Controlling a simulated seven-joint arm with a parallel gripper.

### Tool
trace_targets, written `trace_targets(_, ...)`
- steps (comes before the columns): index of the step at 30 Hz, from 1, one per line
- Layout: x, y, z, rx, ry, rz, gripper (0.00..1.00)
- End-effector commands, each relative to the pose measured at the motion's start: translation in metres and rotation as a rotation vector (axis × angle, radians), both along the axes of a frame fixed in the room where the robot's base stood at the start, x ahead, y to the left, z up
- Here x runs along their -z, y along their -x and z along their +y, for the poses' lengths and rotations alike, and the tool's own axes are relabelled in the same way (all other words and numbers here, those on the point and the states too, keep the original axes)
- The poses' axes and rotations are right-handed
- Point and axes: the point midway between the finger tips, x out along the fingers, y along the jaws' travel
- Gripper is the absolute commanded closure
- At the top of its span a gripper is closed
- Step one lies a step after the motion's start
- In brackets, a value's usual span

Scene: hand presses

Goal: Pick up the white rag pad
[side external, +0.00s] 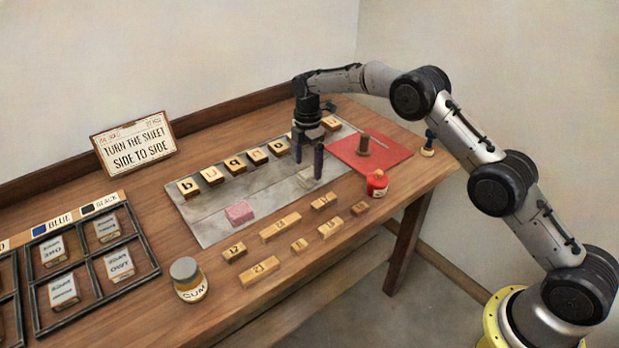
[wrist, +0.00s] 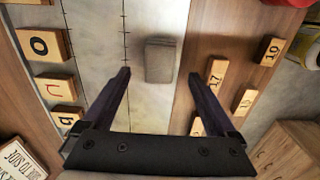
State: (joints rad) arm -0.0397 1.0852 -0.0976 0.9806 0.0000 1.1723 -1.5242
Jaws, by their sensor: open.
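The white rag pad (wrist: 160,60) shows as a small pale grey block in the wrist view, lying on the grey metal plate (wrist: 150,105). In the side external view the pad (side external: 306,181) is a small whitish shape on the plate, just under the fingers and partly hidden by them. My gripper (side external: 308,168) points down over it, open and empty. In the wrist view the gripper's two fingertips (wrist: 159,74) stand wide on either side of the pad's near end, with clear gaps. The exact height above the pad is hard to tell.
A row of wooden letter blocks (side external: 233,168) lies behind, partly hidden by my gripper. A pink pad (side external: 239,212) lies on the plate further left. Several wooden number blocks (side external: 280,227) lie in front.

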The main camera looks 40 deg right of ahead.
Motion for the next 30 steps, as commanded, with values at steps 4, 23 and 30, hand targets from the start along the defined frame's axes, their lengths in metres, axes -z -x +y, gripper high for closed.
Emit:
trace_targets(4,0.024,0.002,-0.005,0.002,0.000,0.004,0.07)
trace_targets(23,0.041,0.001,-0.004,0.000,0.000,0.001,0.44)
trace_targets(30,0.041,0.001,-0.004,0.000,0.000,0.001,0.87)
